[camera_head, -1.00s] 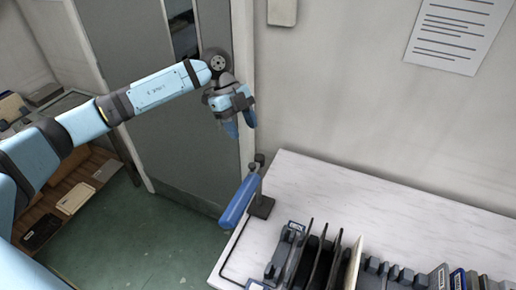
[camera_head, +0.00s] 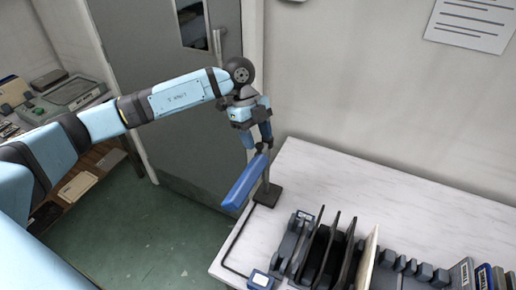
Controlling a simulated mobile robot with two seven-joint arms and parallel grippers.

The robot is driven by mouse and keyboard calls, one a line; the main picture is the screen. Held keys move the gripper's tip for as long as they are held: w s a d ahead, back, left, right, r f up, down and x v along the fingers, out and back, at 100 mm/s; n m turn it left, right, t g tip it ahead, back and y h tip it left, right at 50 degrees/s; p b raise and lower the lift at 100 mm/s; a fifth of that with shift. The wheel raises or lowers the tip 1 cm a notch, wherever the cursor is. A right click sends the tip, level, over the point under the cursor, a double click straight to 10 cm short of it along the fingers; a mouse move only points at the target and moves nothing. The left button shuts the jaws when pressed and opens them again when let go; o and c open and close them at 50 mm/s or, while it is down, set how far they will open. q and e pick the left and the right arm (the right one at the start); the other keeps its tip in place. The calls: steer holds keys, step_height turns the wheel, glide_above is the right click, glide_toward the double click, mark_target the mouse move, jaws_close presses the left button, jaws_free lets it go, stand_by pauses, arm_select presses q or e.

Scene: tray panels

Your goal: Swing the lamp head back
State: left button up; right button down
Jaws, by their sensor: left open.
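The lamp has a long blue head (camera_head: 244,183) that hangs out past the left edge of the white table. Its dark post and base (camera_head: 267,195) stand at the table's back left corner. My left gripper (camera_head: 258,146) is open and points down, right above the upper end of the lamp head. Its fingertips are close to the top of the post; I cannot tell whether they touch it. The gripper hides part of the lamp's joint. My right gripper is not in view.
Dark upright dividers (camera_head: 327,248) and several small grey blocks stand along the front of the white table (camera_head: 330,175). A small blue-grey box (camera_head: 261,281) sits at the front left. A wall is behind the table and a grey door (camera_head: 160,60) behind my arm. The table's middle is clear.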

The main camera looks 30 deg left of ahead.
arm_select(q)
steer(key=shift+d+f, duration=0.2)
steer(key=shift+f, duration=0.4)
steer(key=shift+s+r, duration=0.1)
jaws_close()
